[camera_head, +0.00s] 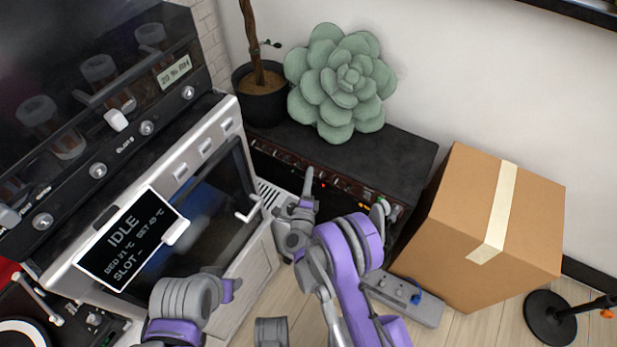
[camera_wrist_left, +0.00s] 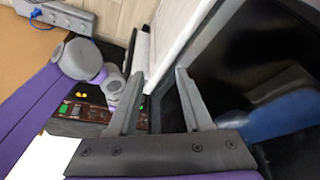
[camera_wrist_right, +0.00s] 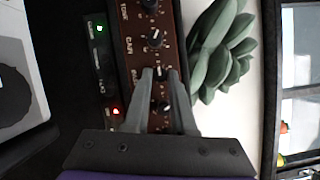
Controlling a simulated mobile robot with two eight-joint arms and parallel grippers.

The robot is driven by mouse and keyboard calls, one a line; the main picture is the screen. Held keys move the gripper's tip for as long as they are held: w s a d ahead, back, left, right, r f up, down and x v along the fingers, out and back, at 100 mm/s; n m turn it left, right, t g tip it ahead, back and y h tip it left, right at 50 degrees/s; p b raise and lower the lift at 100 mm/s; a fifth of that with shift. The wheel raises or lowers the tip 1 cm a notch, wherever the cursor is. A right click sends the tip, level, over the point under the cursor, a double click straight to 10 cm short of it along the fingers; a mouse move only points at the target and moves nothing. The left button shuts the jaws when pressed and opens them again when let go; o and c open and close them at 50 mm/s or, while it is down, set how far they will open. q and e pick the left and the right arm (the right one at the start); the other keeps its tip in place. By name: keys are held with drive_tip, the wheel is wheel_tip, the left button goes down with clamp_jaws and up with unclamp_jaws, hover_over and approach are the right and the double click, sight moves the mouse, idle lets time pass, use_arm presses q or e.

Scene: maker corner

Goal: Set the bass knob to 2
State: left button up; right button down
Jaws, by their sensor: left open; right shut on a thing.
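The black amplifier (camera_head: 385,160) stands against the wall, with a brown control strip of small black knobs along its front. In the right wrist view, my right gripper (camera_wrist_right: 160,74) is shut on a small knob (camera_wrist_right: 160,73) in this row. The label beside it is mostly hidden by a finger, so I cannot read its name or setting. The knobs labelled gain (camera_wrist_right: 155,39) and tone (camera_wrist_right: 150,5) are beyond it. In the head view, my right gripper (camera_head: 308,182) is at the panel. My left gripper (camera_wrist_left: 163,76) is open and empty, near the oven-like machine.
A green succulent cushion (camera_head: 345,80) rests on the amplifier beside a potted trunk (camera_head: 262,95). A cardboard box (camera_head: 480,235) stands close on the right. The machine with an IDLE display (camera_head: 130,240) and its door handle (camera_head: 252,208) crowd the left.

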idle(0.3)
drive_tip(key=c, duration=1)
unclamp_jaws()
